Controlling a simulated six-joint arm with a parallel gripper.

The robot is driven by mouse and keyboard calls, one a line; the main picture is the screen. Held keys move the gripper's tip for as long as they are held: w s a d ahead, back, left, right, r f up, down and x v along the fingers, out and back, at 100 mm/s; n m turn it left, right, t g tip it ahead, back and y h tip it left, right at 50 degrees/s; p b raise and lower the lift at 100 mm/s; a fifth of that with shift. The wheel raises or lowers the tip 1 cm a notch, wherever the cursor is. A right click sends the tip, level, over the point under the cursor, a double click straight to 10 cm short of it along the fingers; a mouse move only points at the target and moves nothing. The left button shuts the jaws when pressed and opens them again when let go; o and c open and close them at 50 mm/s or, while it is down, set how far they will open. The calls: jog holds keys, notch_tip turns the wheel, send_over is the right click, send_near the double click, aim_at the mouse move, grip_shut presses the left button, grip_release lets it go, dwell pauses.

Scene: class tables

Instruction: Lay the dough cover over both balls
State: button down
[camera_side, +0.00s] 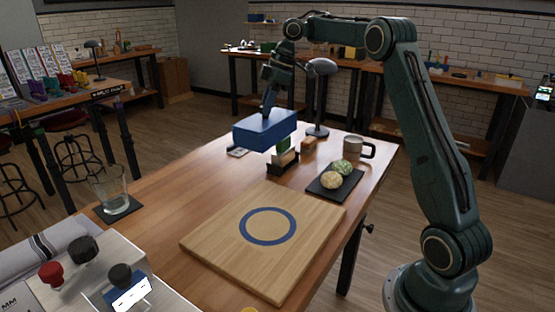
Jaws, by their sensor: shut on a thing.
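A blue box-like cover (264,131) hangs in the air over the far part of the table. My gripper (268,106) is above it and shut on its top; the fingertips are small and partly hidden. Two pale, speckled balls, the nearer one (334,181) and the farther one (343,167), sit close together on a dark slate (318,190) at the table's right side. The cover is up and to the left of the balls, apart from them. Both balls are uncovered.
A wooden board (215,240) with a blue ring lies in front. A grey mug (354,148), a lamp (318,131), a wooden block (309,143) and a small dark stand (283,167) are near the slate. A glass (112,190) stands at left. The table's left middle is clear.

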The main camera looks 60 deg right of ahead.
jog(key=s+d+f, duration=0.1)
jog(key=s+d, duration=0.5)
jog(key=s, duration=0.3)
jog(key=s+d, duration=0.5)
jog(key=s, duration=0.5)
notch_tip(320, 180, down, 6)
jog(key=shift+w+d, duration=0.2)
jog(key=shift+d, duration=0.05)
jog(key=shift+f, duration=0.25)
jog(key=shift+f, duration=2.55)
jog(key=shift+f, duration=0.65)
jog(key=c, duration=1)
grip_release()
jog(key=shift+r, duration=0.1)
